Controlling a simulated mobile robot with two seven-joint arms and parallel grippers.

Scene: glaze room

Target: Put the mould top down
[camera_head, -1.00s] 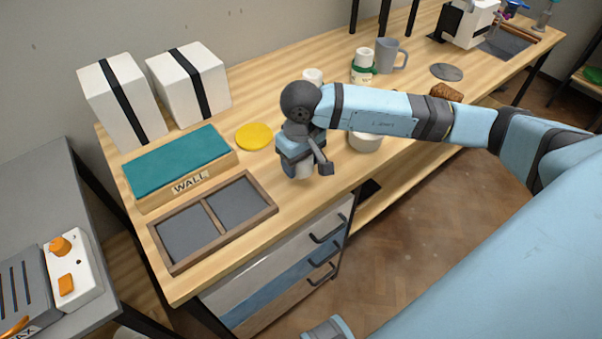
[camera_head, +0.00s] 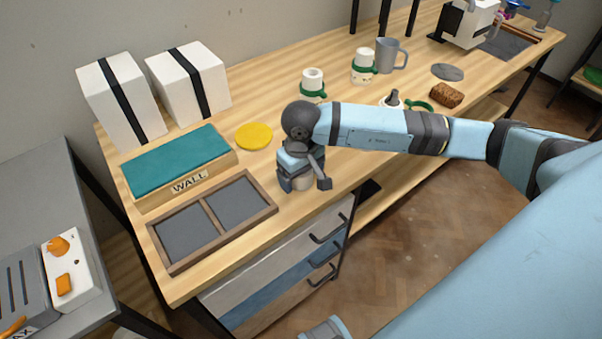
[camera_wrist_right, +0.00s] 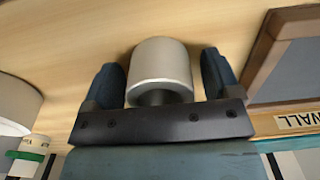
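In the head view the right gripper (camera_head: 303,184) is low over the bench, just right of the two-part tray, and the piece's lower part (camera_head: 302,184) appears to stand on the wood. My left gripper is not in view.
The wood-framed tray (camera_head: 208,220), the teal-topped WALL block (camera_head: 178,162) and a yellow disc (camera_head: 253,136) lie to the left. Green-banded white pieces (camera_head: 312,80) and a grey mug (camera_head: 391,55) stand behind. My right forearm hides part of the bench. The bench's front edge is close.

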